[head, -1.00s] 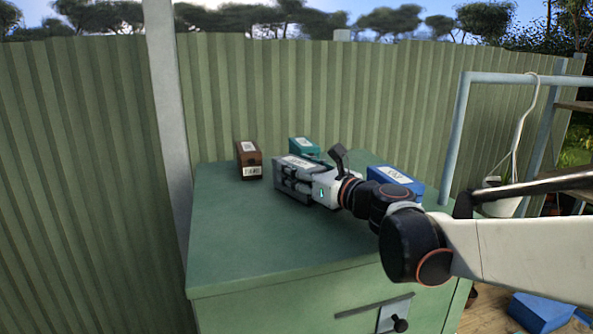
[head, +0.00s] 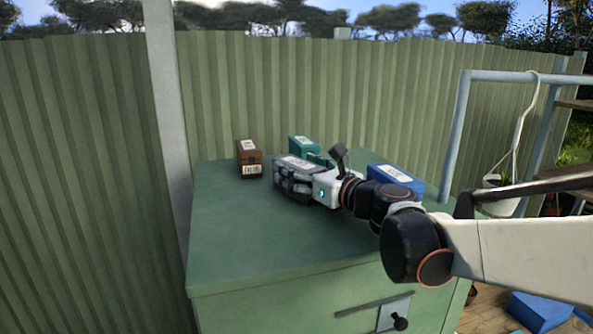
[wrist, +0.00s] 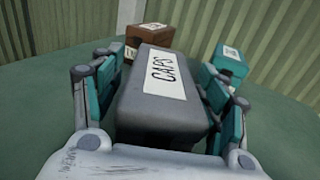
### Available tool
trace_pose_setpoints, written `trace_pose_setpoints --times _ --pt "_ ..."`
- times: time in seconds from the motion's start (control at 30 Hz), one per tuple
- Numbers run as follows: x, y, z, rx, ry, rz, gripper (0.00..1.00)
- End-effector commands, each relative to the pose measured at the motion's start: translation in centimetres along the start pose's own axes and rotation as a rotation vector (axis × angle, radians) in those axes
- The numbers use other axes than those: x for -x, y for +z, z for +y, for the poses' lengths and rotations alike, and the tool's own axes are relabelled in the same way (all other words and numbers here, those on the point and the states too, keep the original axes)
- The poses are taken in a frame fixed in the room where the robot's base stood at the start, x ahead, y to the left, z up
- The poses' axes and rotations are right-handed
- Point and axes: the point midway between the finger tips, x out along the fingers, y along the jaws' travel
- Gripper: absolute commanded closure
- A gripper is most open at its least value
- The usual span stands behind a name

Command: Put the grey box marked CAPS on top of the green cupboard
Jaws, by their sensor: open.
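The grey box marked CAPS (wrist: 160,108) rests on top of the green cupboard (head: 235,235), with its white label facing up. Its label also shows in the head view, where the fingers hide most of its near side. My gripper (head: 298,184) is open around the box, with one finger along each side. In the wrist view, a gap shows between the box and the teal-padded fingers on both sides. The box's underside is hidden.
A brown box (head: 249,158) and a teal box (head: 303,146) stand behind the grey box on the cupboard. A blue box (head: 395,179) lies to its right, beyond my wrist. A corrugated fence (head: 330,95) rises behind. The cupboard's left front top is clear.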

Motion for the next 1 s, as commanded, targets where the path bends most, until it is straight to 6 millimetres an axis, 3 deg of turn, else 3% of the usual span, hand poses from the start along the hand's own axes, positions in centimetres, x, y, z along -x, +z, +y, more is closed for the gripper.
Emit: trace_pose_setpoints --times 0.6,1.0 --pt "10.4 -0.2 -0.1 0.000 -0.004 0.000 0.32" --pt "11.8 -0.1 0.0 0.000 -0.001 0.000 0.32"
